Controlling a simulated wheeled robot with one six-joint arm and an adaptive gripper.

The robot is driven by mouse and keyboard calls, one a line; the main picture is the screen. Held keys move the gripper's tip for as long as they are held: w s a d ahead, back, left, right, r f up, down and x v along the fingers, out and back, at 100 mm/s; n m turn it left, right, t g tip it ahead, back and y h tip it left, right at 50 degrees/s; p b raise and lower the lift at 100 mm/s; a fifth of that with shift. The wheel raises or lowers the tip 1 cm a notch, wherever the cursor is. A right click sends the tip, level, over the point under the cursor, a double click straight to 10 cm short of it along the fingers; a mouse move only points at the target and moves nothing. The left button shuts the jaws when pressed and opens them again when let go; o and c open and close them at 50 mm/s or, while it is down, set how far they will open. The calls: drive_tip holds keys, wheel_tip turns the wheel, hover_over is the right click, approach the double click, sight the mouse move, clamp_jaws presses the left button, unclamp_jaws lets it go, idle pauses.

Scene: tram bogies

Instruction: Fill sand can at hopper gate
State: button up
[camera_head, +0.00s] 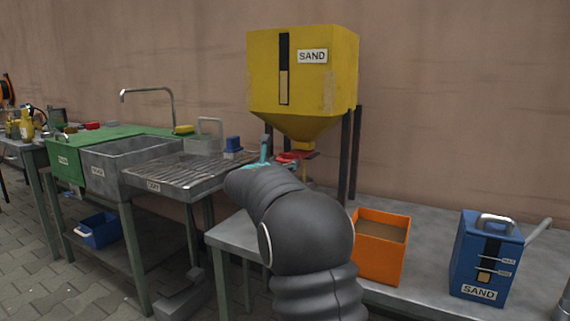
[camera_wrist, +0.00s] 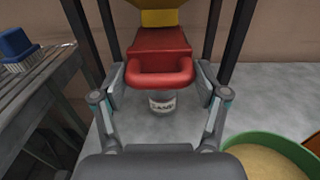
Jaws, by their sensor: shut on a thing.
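The yellow sand hopper (camera_head: 303,75) stands on dark legs at the wall, with a dark level window that is pale in its lower part. Its red gate handle (camera_wrist: 160,66) fills the middle of the wrist view; in the head view the red gate (camera_head: 295,156) shows partly behind my arm. My gripper (camera_wrist: 160,76) is shut on the handle, a finger at each side. The blue sand can (camera_head: 485,258) stands upright on the bench at right, with a handle, a spout and a marked level window. A small labelled grey pot (camera_wrist: 163,102) shows below the gate.
An orange box (camera_head: 382,246) of brown sand stands on the grey bench (camera_head: 430,222) left of the can. A green bowl (camera_wrist: 247,138) of sand is at lower right in the wrist view. A slatted drying rack (camera_head: 180,178) with a blue brush (camera_head: 233,145) lies left.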

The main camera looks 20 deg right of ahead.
drive_tip(key=shift+d, duration=0.1)
drive_tip(key=o, duration=1.4)
drive_tip(key=shift+d, duration=0.1)
drive_tip(key=v, duration=1.2)
